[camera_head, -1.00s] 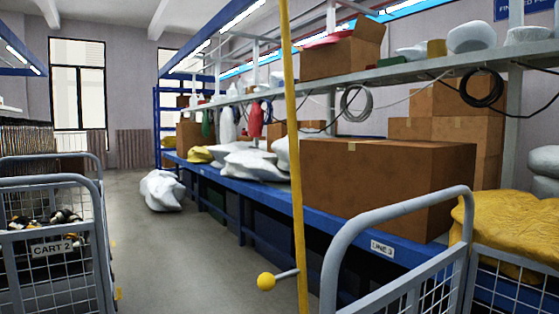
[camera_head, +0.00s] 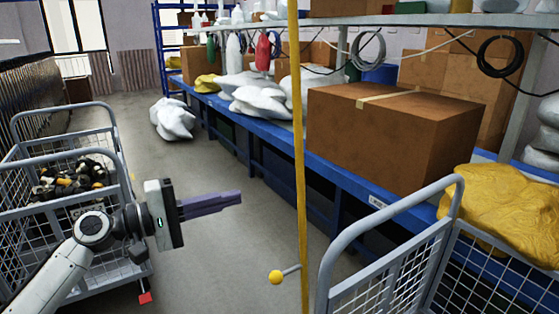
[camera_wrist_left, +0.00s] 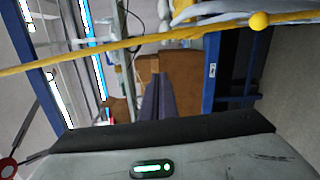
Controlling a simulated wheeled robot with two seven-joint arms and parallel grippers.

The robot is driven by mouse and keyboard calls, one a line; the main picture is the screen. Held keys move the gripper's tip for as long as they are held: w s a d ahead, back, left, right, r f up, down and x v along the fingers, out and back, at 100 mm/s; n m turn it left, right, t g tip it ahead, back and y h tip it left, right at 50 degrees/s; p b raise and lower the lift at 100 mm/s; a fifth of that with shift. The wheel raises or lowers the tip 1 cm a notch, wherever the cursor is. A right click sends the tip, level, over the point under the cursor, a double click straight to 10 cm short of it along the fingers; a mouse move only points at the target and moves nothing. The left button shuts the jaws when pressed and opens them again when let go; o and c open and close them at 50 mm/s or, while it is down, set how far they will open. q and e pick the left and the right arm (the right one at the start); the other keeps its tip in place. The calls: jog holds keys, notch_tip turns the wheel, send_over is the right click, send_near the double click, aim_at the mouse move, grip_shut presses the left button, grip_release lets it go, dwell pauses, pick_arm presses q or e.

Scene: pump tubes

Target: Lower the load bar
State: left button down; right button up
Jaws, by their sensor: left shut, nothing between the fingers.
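A tall thin yellow bar (camera_head: 298,150), which I take to be the load bar, stands upright near the middle of the head view. A short grey stub with a yellow ball knob (camera_head: 276,277) sticks out from it low down on its left. My left gripper (camera_head: 239,197) is left of the bar and higher than the knob in the picture, fingers shut and empty, pointing right. In the left wrist view the bar (camera_wrist_left: 130,41) crosses sideways beyond the fingertips (camera_wrist_left: 155,80), with the knob (camera_wrist_left: 259,21) at upper right. The bar's top is cut off. My right gripper is out of view.
A grey wire cart (camera_head: 395,290) stands right of the bar, with a yellow sack (camera_head: 500,210) behind. Another cart (camera_head: 110,275) is at left by my arm. A blue bench (camera_head: 340,180) carries a large cardboard box (camera_head: 390,130). The floor between is clear.

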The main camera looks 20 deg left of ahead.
pick_arm(q)
jog(key=shift+w+a+r, duration=0.15)
jog(key=shift+a+r, duration=0.25)
jog(key=shift+r, duration=0.35)
jog(key=w+d+p, duration=0.4)
jog(key=w+d, duration=0.1)
jog(key=d, duration=0.5)
jog(key=shift+w+r, duration=0.2)
jog(key=shift+w, duration=0.2)
jog(key=shift+d, duration=0.2)
